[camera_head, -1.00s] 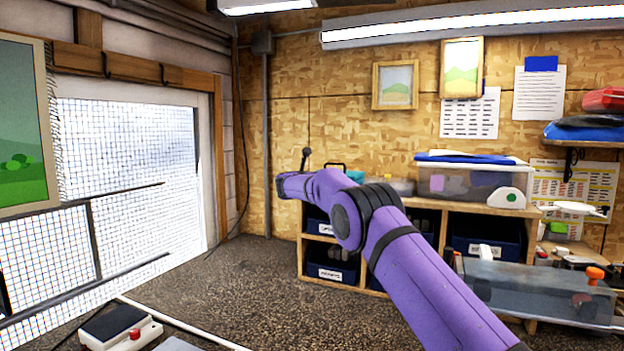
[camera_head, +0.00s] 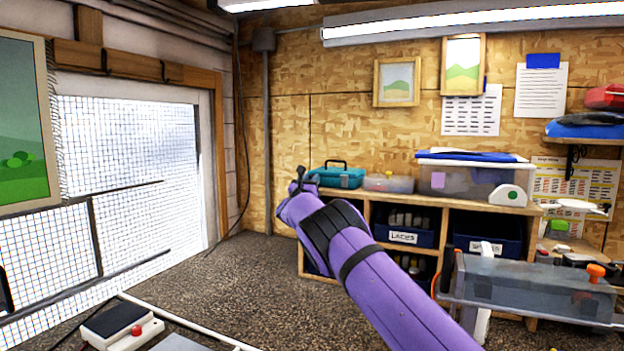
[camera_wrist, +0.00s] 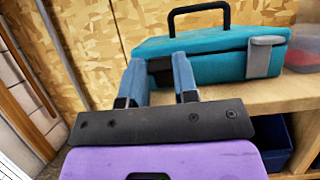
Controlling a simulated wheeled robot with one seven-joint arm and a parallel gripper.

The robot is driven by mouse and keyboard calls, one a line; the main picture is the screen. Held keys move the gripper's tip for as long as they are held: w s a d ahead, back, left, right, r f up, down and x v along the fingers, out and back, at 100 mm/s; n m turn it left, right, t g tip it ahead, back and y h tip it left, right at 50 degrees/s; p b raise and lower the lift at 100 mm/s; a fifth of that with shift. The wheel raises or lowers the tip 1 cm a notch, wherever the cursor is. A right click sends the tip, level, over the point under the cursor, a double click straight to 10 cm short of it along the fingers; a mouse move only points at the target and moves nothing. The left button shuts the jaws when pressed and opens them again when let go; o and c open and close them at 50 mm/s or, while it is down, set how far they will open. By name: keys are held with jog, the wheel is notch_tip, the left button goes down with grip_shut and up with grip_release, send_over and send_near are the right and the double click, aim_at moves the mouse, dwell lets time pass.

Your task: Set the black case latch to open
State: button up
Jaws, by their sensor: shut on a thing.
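A teal case (camera_head: 338,177) with a dark handle stands on the wooden shelf top; it fills the upper part of the wrist view (camera_wrist: 218,62). The black case latch (camera_wrist: 159,65) is at the left end of the case front, partly hidden by my fingers. A grey latch (camera_wrist: 262,56) lies against the front at the right end. My gripper (camera_wrist: 158,62) is at the left front of the case, its two blue fingers on either side of the black latch and shut on it. In the head view my purple arm hides the gripper and the black latch.
The wooden shelf unit (camera_head: 433,200) holds dark bins below. A small clear box (camera_head: 388,183) and a large clear bin (camera_head: 470,182) stand right of the case. A clear long box (camera_head: 530,290) is at the right front.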

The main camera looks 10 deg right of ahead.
jog(key=shift+s+a+f+t+h, duration=0.2)
jog(key=shift+f+t+h, duration=0.4)
jog(key=shift+t, duration=0.4)
jog(key=o, duration=0.9)
jog(key=v, duration=1)
jog(key=shift+s+a+f, duration=0.15)
jog(key=shift+s+f, duration=0.05)
jog(key=shift+f, duration=0.1)
